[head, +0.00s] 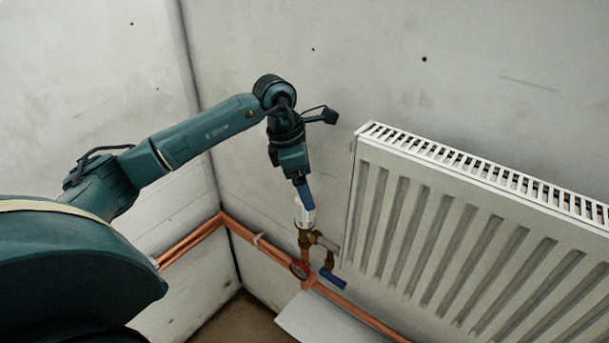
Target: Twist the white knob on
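The white knob (305,217) sits on top of a brass valve (308,238) at the left end of the radiator. My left gripper (305,197) reaches down over the knob from above. One blue finger overlaps the upper part of the knob, and the other finger is hidden. I cannot tell whether the fingers are clamped on the knob or just beside it. My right gripper is not in view.
A white radiator (450,230) fills the right side along the wall. Copper pipes (190,241) run low along the walls. A pale panel (335,322) lies below the valve.

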